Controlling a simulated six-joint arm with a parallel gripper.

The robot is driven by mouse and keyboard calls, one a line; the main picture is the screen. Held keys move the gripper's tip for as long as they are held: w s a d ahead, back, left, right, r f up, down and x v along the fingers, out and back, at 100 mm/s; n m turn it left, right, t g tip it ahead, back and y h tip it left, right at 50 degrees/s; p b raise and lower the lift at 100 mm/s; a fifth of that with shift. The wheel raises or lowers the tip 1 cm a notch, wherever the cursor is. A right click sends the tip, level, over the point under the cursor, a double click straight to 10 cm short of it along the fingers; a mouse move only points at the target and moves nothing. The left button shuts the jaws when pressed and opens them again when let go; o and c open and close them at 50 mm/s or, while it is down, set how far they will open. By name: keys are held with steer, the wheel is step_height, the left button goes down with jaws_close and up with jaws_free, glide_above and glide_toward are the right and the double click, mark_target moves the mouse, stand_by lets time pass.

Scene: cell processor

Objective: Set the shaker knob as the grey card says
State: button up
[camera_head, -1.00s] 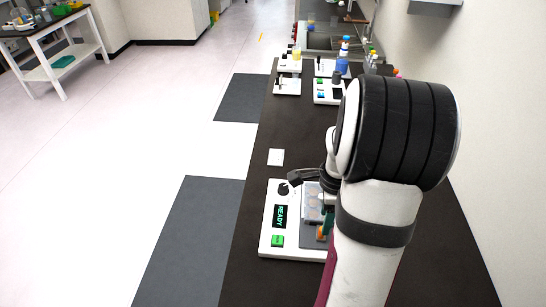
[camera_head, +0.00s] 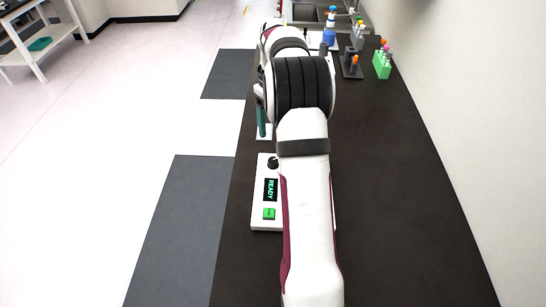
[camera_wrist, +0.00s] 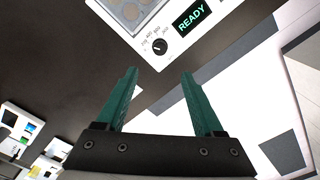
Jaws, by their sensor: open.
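The white shaker (camera_head: 261,223) stands on the dark bench, partly behind my arm in the head view. It has a black knob (camera_head: 272,162), a screen reading READY (camera_head: 271,189) and a green button (camera_head: 269,213). In the wrist view the knob (camera_wrist: 160,46) has a ring of small numbers; its exact setting is too small to tell. A pale card (camera_head: 264,136) lies just beyond the shaker, mostly hidden by my gripper; no writing is readable. My gripper (camera_wrist: 158,74) has teal fingers, open and empty, apart from the knob and beyond it along the bench.
A green rack (camera_head: 382,66) and a dark holder with an orange-topped item (camera_head: 352,64) stand farther along the bench. Other white devices (camera_wrist: 14,130) show at the wrist view's left. The bench to the right of my arm is clear. Its left edge borders open floor.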

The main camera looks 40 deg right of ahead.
step_height(320, 180, down, 14)
steer(key=shift+r, duration=0.1)
jaws_close()
stand_by(0.4)
